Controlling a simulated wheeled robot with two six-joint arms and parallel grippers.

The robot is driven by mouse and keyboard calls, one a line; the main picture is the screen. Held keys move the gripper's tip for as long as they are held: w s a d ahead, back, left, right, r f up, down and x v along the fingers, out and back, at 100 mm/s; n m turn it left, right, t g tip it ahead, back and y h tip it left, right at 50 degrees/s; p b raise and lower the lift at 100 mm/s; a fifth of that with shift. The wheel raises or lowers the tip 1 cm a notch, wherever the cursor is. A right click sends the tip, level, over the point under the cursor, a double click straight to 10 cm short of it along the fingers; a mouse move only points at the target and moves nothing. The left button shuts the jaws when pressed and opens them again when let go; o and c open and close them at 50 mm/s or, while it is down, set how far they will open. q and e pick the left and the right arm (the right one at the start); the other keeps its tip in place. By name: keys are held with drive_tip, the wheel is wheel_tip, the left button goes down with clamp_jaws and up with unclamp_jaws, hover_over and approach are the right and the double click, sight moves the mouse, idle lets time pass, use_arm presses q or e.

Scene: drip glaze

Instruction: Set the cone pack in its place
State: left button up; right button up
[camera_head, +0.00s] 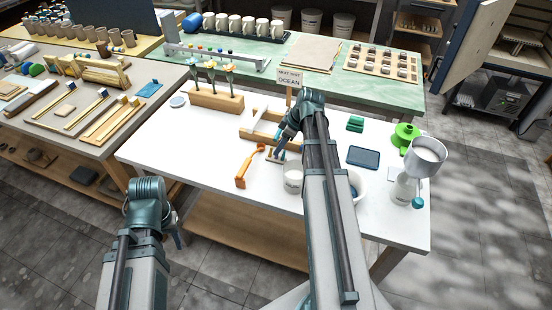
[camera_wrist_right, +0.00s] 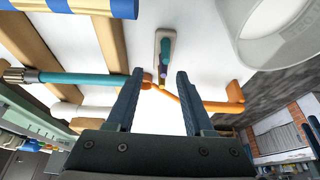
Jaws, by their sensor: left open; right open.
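The cone pack (camera_wrist_right: 165,48) looks like a small pale base with teal, purple and orange pieces on it. It is on the white table, ahead of my right fingertips in the right wrist view. In the head view it shows only partly, as a small pale strip (camera_head: 276,157) by the fingers. My right gripper (camera_wrist_right: 159,78) is open, with nothing between its fingers; in the head view it hangs low over the table (camera_head: 279,147). I cannot tell how far the tips are above the pack. My left gripper (camera_head: 176,236) is open, off the table's front edge and mostly hidden by its own wrist.
A wooden tool block (camera_head: 215,99), green blocks (camera_head: 355,125) and a blue tray (camera_head: 363,157) are farther off.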

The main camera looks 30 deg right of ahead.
sight(276, 158)
drive_tip(key=b+x, duration=0.3)
drive_tip(key=x, duration=0.1)
drive_tip(key=shift+s+a+f, duration=0.1)
drive_tip(key=shift+s+a, duration=0.05)
clamp_jaws()
